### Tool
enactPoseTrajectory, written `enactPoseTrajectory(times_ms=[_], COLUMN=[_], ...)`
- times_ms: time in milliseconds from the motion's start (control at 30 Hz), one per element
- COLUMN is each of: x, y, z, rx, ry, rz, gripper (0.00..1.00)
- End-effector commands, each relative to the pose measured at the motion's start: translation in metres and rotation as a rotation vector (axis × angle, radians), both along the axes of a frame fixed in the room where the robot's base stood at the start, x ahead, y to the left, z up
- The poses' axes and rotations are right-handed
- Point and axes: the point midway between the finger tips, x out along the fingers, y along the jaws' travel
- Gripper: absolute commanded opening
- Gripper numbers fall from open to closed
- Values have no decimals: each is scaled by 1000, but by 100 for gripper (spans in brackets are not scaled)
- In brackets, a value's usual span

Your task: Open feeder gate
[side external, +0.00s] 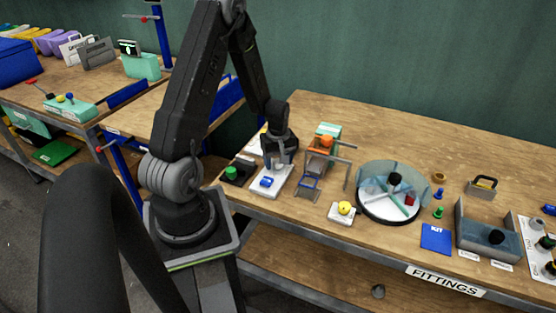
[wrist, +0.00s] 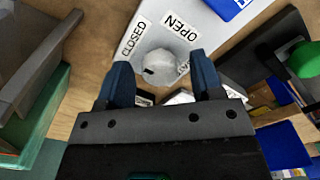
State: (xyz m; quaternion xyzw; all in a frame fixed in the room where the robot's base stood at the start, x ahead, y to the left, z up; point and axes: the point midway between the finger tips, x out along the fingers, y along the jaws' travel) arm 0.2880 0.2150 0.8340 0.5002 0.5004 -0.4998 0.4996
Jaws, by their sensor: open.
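A white plate (side external: 285,184) lies near the front edge of the bench, below my gripper. In the wrist view the plate (wrist: 196,52) carries the labels CLOSED and OPEN around a pale round knob (wrist: 160,66). A dark mark on the knob's rim faces lower left. My gripper (side external: 278,163) points down over the back of the plate. In the wrist view my gripper (wrist: 161,80) is open, with one blue finger on each side of the knob; contact is not clear. A blue piece (side external: 266,182) sits on the plate's front end. The knob is hidden in the side view.
A green button (side external: 232,172) on a dark base stands left of the plate. A metal frame with an orange part (side external: 326,141) stands close on the right. A yellow button (side external: 345,208) and a round clear-walled turntable (side external: 390,218) are farther right.

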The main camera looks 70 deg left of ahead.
Motion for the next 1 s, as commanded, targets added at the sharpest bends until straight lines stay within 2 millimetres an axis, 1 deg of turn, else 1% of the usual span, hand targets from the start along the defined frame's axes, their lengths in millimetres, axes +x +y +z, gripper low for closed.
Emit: enactPoseTrajectory(times_ms=[33, 67, 500, 533, 767, 1000], x=[0, 0, 0, 0, 0, 0], y=[0, 0, 0, 0, 0, 0], z=[0, 0, 0, 0, 1, 1], rx=[0, 0, 0, 0, 0, -1], ry=[0, 0, 0, 0, 0, 0], rz=[0, 0, 0, 0, -22, -132], gripper=[58, 55, 13, 11, 11, 11])
